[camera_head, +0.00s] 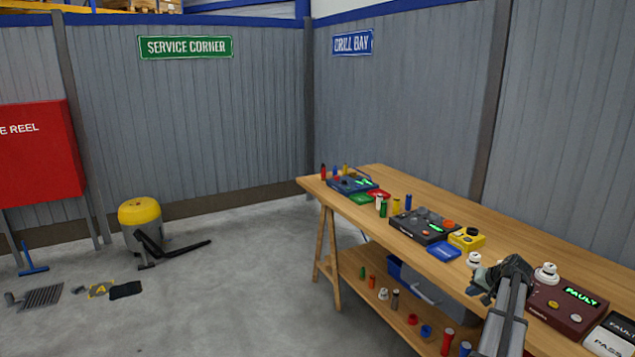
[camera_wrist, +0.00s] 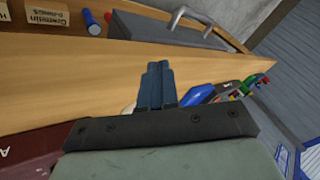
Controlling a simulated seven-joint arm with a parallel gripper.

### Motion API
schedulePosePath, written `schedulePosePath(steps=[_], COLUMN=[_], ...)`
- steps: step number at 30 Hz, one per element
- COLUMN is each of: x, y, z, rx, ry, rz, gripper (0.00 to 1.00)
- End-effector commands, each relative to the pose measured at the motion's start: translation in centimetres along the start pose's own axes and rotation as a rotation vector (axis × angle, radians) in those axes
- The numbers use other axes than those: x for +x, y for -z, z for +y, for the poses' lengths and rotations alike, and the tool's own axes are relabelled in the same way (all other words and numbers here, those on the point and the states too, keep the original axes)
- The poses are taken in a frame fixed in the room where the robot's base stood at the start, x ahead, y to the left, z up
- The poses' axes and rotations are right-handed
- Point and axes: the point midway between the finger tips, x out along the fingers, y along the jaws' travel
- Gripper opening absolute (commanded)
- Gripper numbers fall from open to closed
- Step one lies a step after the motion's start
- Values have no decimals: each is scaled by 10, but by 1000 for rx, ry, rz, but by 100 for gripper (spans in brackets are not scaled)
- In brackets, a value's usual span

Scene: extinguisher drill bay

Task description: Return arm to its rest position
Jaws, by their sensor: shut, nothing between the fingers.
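My gripper (camera_head: 481,292) is over the front part of the wooden table (camera_head: 460,208), beside the dark red box with a green "FAULT" display (camera_head: 568,306). In the wrist view my gripper's two fingers (camera_wrist: 158,72) are together, with nothing between them. The wrist is tilted, so the table edge (camera_wrist: 200,65) runs across that picture behind the fingers. My arm reaches up from the bottom of the head view and hides part of the table.
White-capped items (camera_head: 546,272) stand close to my gripper. A black box (camera_head: 425,226), a yellow box (camera_head: 467,239) and a blue tray (camera_head: 443,251) lie farther along the table. A lower shelf holds a grey case (camera_head: 440,299) and small cylinders.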

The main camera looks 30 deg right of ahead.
Motion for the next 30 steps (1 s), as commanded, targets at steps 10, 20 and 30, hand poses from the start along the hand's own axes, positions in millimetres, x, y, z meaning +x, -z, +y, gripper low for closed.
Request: schedulePosePath(steps=[10,20,30], x=[85,139,169], y=[-97,-204,-324], z=[-117,-208,-280], rx=[-136,-281,-446], ry=[-14,-43,-85], rz=[-159,-293,-413], gripper=[0,0,0])
